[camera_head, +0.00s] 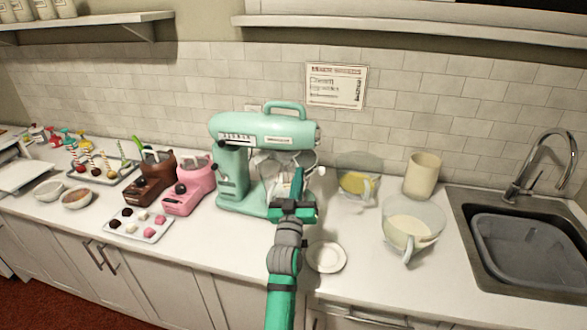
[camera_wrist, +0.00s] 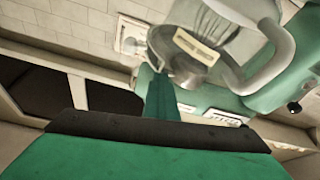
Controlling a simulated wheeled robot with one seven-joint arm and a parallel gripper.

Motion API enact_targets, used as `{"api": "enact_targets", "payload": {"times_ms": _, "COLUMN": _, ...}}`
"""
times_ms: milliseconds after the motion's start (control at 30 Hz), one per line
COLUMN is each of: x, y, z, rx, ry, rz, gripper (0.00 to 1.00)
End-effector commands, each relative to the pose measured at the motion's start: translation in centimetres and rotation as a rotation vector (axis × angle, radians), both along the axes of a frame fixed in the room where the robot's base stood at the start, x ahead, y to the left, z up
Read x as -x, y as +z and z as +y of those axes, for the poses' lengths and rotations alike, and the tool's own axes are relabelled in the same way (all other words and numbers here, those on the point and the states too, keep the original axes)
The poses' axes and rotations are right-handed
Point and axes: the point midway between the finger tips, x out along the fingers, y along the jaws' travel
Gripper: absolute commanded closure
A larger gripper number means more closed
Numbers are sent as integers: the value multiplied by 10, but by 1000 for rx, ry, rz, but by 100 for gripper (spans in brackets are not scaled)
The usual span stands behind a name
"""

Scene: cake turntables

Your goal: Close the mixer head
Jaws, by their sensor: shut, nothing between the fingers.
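The mint-green stand mixer (camera_head: 240,175) stands on the counter against the tiled wall. Its head (camera_head: 265,129), with a handle on top, looks about level over the bowl (camera_head: 275,163); whether it is fully down I cannot tell. My gripper (camera_head: 298,175) is shut and empty, in front of the right part of the bowl and below the head's right end. In the wrist view, my gripper (camera_wrist: 160,85) points toward the bowl (camera_wrist: 205,45) with its handle, and green mixer body (camera_wrist: 270,85) shows at right. Contact cannot be told. My arm hides part of the bowl and base.
A pink appliance (camera_head: 190,187) and a brown one (camera_head: 150,180) stand left of the mixer. To the right are a yellow-filled bowl (camera_head: 357,184), a cream canister (camera_head: 422,175), a glass jug (camera_head: 412,228) and the sink (camera_head: 460,215). A small plate (camera_head: 326,257) lies near the front edge.

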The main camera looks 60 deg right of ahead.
Motion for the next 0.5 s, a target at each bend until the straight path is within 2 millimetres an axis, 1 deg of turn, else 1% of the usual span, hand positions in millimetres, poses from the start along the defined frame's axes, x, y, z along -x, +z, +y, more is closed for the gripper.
{"api": "enact_targets", "payload": {"times_ms": 33, "x": 9, "y": -7, "z": -6, "rx": -9, "ry": -18, "rz": 4, "gripper": 100}}
{"api": "enact_targets", "payload": {"times_ms": 200, "x": 10, "y": -12, "z": -7, "rx": -7, "ry": -20, "rz": 4, "gripper": 100}}
{"api": "enact_targets", "payload": {"times_ms": 500, "x": 10, "y": -15, "z": -7, "rx": -11, "ry": -20, "rz": 5, "gripper": 100}}
